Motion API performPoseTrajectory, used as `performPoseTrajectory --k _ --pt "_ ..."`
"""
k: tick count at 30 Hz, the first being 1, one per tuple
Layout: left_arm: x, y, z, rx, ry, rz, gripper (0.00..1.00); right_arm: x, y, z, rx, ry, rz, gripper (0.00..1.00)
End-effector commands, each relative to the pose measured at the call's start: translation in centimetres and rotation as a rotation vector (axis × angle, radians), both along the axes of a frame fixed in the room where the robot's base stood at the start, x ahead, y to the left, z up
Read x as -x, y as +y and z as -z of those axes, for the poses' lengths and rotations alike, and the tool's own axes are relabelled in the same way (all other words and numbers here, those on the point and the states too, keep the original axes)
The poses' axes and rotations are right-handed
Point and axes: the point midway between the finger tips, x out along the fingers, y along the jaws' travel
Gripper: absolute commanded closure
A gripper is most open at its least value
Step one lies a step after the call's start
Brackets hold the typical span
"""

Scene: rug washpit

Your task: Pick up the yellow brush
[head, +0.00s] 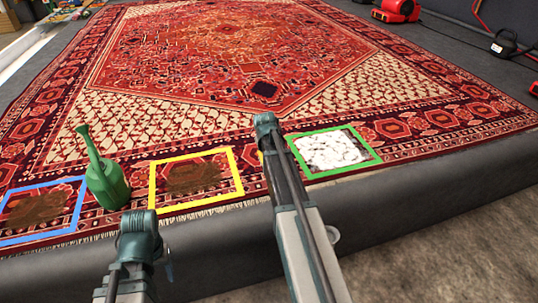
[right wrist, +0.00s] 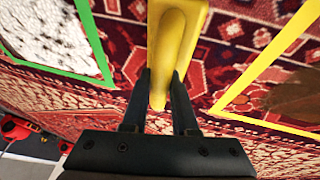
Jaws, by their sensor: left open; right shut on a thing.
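The yellow brush (right wrist: 178,40) fills the top middle of the right wrist view, its long body pointing toward my palm. My right gripper (right wrist: 163,85) is shut on it, with a dark finger on each side. The rug lies behind it, and I cannot tell the gap between them. In the head view my right arm hides the right gripper and most of the brush; only a small yellow sliver (head: 261,158) shows beside the arm. My left gripper (head: 138,224) is at the front edge, open and away from the brush; its fingers are hard to make out.
A patterned red rug (head: 230,45) covers the floor. On it lie a blue frame (head: 40,187) and a yellow frame (head: 153,185) around brown stains, and a green frame (head: 365,142) around white foam. A green watering can (head: 108,180) stands between blue and yellow. Red equipment (head: 397,10) stands far right.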

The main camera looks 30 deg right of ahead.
Motion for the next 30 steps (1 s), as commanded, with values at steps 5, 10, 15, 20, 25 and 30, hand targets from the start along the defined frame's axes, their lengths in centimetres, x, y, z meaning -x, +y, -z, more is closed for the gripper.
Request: performPoseTrajectory --k 5,10,15,20,25,30 --pt "0.0 0.0 -2.0 0.0 0.001 0.0 0.43 0.0 0.0 -2.0 0.0 0.0 0.0 1.0" --pt "0.0 0.0 -4.4 -0.001 0.002 0.002 0.43 0.0 0.0 -4.4 0.0 0.0 0.0 1.0" --pt "0.0 0.0 -7.1 -0.001 0.003 0.008 0.43 0.0 0.0 -7.1 0.0 0.0 0.0 1.0" --pt "0.0 0.0 -9.1 0.0 0.003 0.013 0.43 0.0 0.0 -9.1 0.0 0.0 0.0 1.0" --pt "0.0 0.0 -9.8 0.0 0.004 0.016 0.43 0.0 0.0 -9.8 0.0 0.0 0.0 1.0" --pt "0.0 0.0 -9.6 0.0 0.004 0.017 0.43 0.0 0.0 -9.6 0.0 -0.001 0.0 1.0"
